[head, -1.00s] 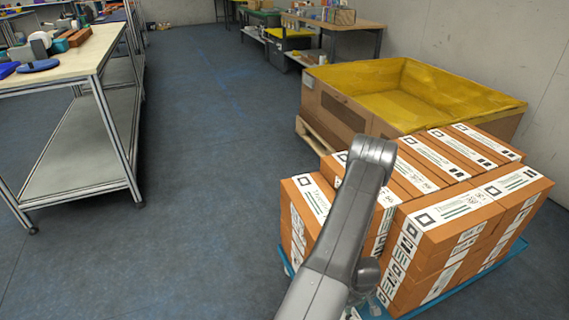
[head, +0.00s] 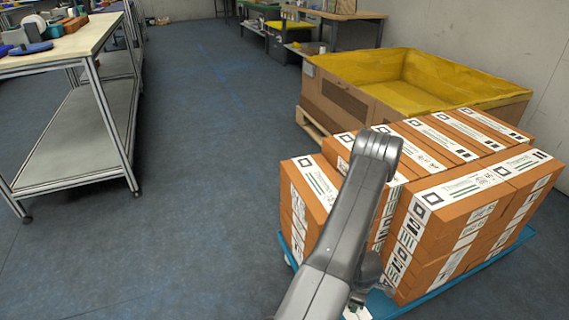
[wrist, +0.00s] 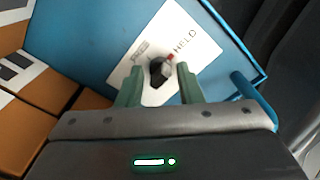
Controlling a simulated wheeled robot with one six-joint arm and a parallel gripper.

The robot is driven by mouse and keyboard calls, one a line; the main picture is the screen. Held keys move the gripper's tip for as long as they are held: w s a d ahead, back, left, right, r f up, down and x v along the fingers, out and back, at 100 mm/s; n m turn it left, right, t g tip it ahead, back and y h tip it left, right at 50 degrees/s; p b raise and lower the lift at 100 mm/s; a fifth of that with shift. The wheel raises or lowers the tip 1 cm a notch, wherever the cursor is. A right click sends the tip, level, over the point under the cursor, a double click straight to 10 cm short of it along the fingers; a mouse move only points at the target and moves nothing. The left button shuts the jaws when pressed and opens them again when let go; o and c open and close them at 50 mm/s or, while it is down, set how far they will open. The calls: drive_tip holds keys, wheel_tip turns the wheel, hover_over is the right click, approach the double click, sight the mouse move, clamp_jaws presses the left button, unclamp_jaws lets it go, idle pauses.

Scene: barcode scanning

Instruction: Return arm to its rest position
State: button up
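My grey arm (head: 335,240) rises from the bottom of the head view, bends at an elbow and folds down in front of the stacked boxes. Its lower end is mostly hidden behind the arm there. In the wrist view my gripper (wrist: 160,80) has two green fingers standing apart. Beyond the fingertips is a white card (wrist: 192,30) marked "HELD" on a blue surface (wrist: 85,40). A small dark thing with a red part shows between the fingertips; I cannot tell what it is, and it does not appear gripped.
Orange-brown labelled boxes (head: 465,195) stand stacked on a blue cart (head: 515,245), close to my arm. Behind them is a yellow-lined bin (head: 430,85) on a pallet. A metal-framed table (head: 60,55) stands at left. The floor (head: 190,180) between is clear.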

drive_tip(key=n+b, duration=0.1)
drive_tip(key=n, duration=0.3)
drive_tip(key=shift+w+f, duration=0.1)
drive_tip(key=n, duration=0.3)
drive_tip(key=shift+w+n+b, duration=0.1)
drive_tip(key=shift+n+b, duration=0.2)
drive_tip(key=shift+n, duration=0.1)
